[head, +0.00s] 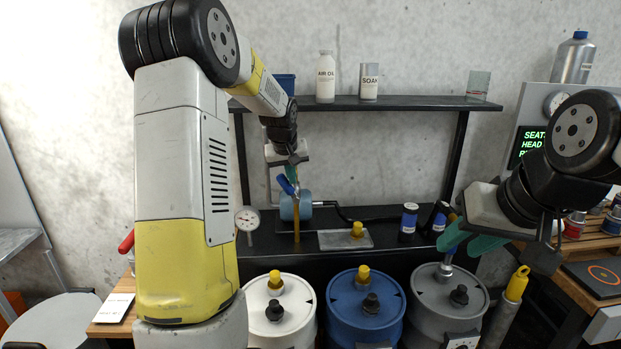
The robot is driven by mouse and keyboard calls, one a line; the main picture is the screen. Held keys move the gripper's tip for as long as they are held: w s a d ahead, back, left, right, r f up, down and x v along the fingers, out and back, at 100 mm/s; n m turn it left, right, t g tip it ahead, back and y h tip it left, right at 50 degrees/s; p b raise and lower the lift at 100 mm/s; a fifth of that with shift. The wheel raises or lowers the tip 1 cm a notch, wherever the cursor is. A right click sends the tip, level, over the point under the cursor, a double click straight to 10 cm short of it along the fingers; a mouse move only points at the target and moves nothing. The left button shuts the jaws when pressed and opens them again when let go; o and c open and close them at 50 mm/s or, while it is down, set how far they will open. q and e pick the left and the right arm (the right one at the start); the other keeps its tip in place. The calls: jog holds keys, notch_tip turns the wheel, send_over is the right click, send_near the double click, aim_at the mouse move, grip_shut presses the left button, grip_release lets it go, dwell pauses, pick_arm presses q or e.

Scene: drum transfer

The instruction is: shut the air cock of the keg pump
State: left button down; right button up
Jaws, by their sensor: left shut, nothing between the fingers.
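The keg pump appears to be the light-blue cylinder (289,207) on the dark bench under the shelf, with a black air hose running right from it. A small blue lever (285,185), perhaps its air cock, stands tilted just above the cylinder. My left gripper (293,178) is shut and empty, pointing down right by this lever; I cannot tell whether they touch. The gripper and arm partly hide the area. My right gripper (456,250) is open, its green fingers apart, above the grey drum and far right of the pump.
White (255,299), blue (340,310) and grey (419,300) drums stand in front of the bench. A yellow upright tube (297,228) is by the pump. A flat plate (330,242) and dark canisters (409,217) are to the right. The shelf (400,104) is above.

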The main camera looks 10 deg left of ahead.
aim_at(282, 180)
pick_arm(q)
jog(key=a+h, duration=0.2)
jog(key=a+f+n+t, duration=0.1)
jog(key=shift+s+h, duration=0.4)
jog(key=shift+s+a+f+n+t+h, duration=0.25)
jog(key=shift+a+f+t+h, duration=0.2)
jog(key=shift+a+f+h, duration=0.4)
jog(key=shift+s+a+f+n+t+h, duration=0.15)
jog(key=shift+a+f+n+t+h, duration=0.25)
jog(key=shift+f+h, duration=0.45)
jog(key=shift+s+a+f+n+t+h, duration=0.25)
jog(key=shift+a+f+t+h, duration=0.3)
jog(key=shift+h, duration=0.55)
jog(key=shift+a+f, duration=0.1)
jog(key=shift+a, duration=0.05)
